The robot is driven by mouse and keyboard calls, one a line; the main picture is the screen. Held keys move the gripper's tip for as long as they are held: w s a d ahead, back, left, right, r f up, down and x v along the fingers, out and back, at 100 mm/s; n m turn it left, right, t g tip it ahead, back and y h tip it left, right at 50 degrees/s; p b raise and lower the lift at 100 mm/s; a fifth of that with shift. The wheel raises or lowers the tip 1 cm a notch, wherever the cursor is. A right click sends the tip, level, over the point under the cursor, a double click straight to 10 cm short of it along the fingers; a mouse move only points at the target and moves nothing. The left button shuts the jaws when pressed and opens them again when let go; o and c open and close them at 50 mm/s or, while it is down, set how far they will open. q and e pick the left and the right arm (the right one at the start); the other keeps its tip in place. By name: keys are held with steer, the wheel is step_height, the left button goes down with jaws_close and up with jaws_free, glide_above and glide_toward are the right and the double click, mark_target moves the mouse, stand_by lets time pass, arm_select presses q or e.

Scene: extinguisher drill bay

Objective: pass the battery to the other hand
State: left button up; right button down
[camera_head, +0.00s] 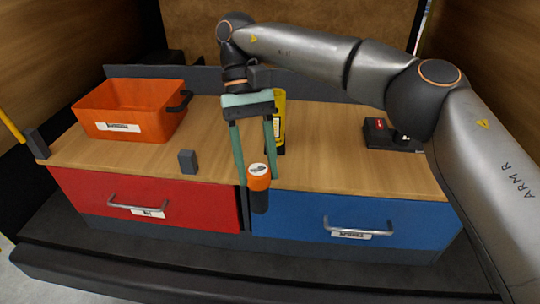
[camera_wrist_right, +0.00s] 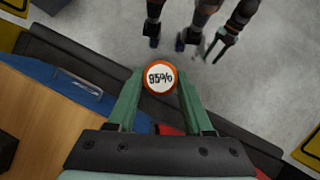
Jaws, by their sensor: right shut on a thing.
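The battery (camera_head: 259,188) is a dark cylinder with an orange top. Its round white label reads 95% in the right wrist view (camera_wrist_right: 160,78). My right gripper (camera_head: 258,172) is shut on the battery, with one green finger on each side of it. It holds the battery upright near the front edge of the worktop, between the red and blue drawers. My left gripper is outside the head view. In the right wrist view, its small green fingers (camera_wrist_right: 213,51) show over the grey floor, apart from the battery, and look open and empty.
An orange bin (camera_head: 88,121) stands at the left of the wooden worktop (camera_head: 330,165). A small grey block (camera_head: 187,161) stands near the middle. A yellow tool (camera_head: 280,133) is behind the right gripper. A black device with a red part (camera_head: 378,132) sits at the right.

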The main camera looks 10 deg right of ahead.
steer(key=shift+w+a+f, duration=0.4)
steer(key=shift+w+f, duration=0.1)
steer(key=shift+f, duration=0.2)
steer(key=shift+w+a+f, duration=0.4)
steer(key=shift+w+f, duration=0.05)
steer(key=shift+f, duration=0.25)
steer(key=shift+w+a+f, duration=0.4)
steer(key=shift+w+f, duration=0.1)
steer(key=shift+f, duration=0.2)
steer(key=shift+s, duration=0.1)
